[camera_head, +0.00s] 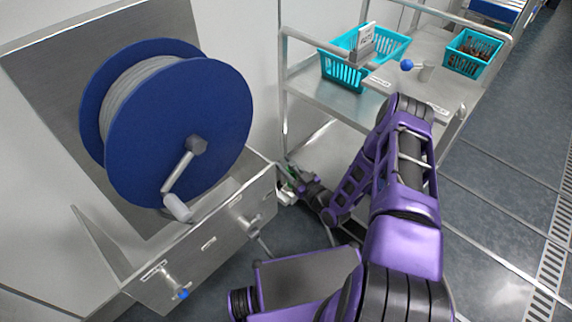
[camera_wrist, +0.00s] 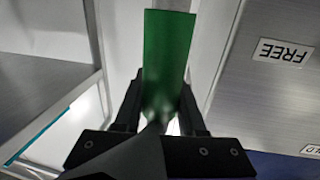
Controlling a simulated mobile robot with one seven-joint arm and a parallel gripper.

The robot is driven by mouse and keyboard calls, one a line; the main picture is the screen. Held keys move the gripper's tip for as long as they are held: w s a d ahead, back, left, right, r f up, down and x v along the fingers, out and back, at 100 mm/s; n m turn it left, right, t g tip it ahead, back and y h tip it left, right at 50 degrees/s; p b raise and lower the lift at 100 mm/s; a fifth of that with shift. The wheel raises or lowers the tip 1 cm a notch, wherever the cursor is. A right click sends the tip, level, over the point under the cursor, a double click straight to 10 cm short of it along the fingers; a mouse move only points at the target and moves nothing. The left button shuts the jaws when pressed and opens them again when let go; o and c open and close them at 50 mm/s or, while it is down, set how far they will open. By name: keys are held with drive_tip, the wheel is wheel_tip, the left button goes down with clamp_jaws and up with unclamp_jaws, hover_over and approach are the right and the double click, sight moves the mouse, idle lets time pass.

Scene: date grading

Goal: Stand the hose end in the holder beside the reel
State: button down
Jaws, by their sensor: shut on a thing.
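My gripper (camera_head: 292,182) is low between the reel's steel panel and the cart. In the wrist view my gripper (camera_wrist: 163,108) is shut on a flat-ended green piece (camera_wrist: 167,50), which looks like the hose end. A little green shows at my gripper in the head view. The blue reel (camera_head: 215,120) carries grey hose and has a crank. Two fittings stick out of the panel below it, one (camera_head: 250,222) nearer my gripper and one (camera_head: 172,282) with a blue tip. I cannot tell which is the holder. The green piece is apart from both.
The steel panel (camera_head: 215,240) has small labels; one reads FREE in the wrist view (camera_wrist: 283,50). A steel cart (camera_head: 345,103) stands right of my gripper with two teal baskets and a blue-knobbed item (camera_head: 407,65). Open floor (camera_head: 500,190) lies to the right.

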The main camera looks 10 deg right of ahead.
drive_tip(key=shift+f+b, duration=0.65)
drive_tip(key=shift+f, duration=1.45)
drive_tip(key=shift+c, duration=2.1)
unclamp_jaws()
drive_tip(key=shift+f, duration=0.1)
